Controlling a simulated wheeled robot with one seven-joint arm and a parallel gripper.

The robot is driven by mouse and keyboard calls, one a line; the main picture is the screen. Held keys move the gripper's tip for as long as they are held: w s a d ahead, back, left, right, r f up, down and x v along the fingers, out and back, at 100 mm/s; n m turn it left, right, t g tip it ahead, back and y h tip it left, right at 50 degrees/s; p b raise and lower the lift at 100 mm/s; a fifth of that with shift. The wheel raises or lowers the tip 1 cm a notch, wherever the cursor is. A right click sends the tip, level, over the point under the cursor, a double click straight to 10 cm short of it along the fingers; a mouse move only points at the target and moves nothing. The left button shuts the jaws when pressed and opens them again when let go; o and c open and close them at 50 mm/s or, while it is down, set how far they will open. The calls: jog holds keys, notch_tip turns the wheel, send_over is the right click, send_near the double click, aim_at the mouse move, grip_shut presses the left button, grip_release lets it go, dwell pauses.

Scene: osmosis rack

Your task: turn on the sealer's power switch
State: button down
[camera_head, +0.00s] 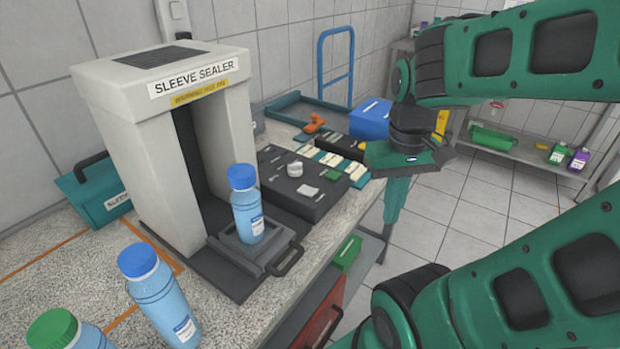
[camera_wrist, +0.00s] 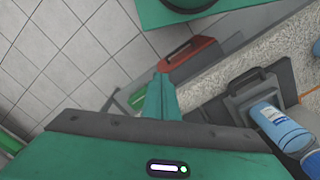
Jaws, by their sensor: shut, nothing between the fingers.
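The sleeve sealer (camera_head: 165,130) is a tall light-grey arch on the left of the counter, with a dark slot through it. A blue-capped bottle (camera_head: 246,205) stands in a grey tray (camera_head: 250,252) at the slot; bottle (camera_wrist: 278,128) and tray also show in the wrist view. My gripper (camera_head: 392,215) is shut and empty, pointing down beyond the counter's right edge, apart from sealer and box. Its closed fingers (camera_wrist: 160,90) show in the wrist view.
A second blue-capped bottle (camera_head: 162,295) and a green-capped bottle (camera_head: 62,332) stand at the front left. A teal box (camera_head: 92,190) is left of the sealer. A blue bin (camera_head: 371,118) stands farther back. Open tiled floor (camera_head: 450,215) lies right of the counter.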

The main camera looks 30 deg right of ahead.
jog(key=w+r+n, duration=0.4)
jog(key=w+n, duration=0.2)
jog(key=n, duration=0.1)
notch_tip(320, 180, up, 6)
jog(key=n+g, duration=0.1)
jog(key=n, duration=1.8)
send_over(312, 190)
jog(key=w, duration=0.1)
jog(key=shift+w+a+n+h, duration=0.3)
jog(key=shift+w+a+n, duration=0.1)
jog(key=shift+a+n, duration=0.1)
jog(key=shift+f, duration=0.1)
jog(key=f, duration=0.4)
jog(key=s+f, duration=0.1)
jog(key=f, duration=0.9)
jog(key=shift+s+d, duration=0.3)
jog(key=shift+d, duration=0.05)
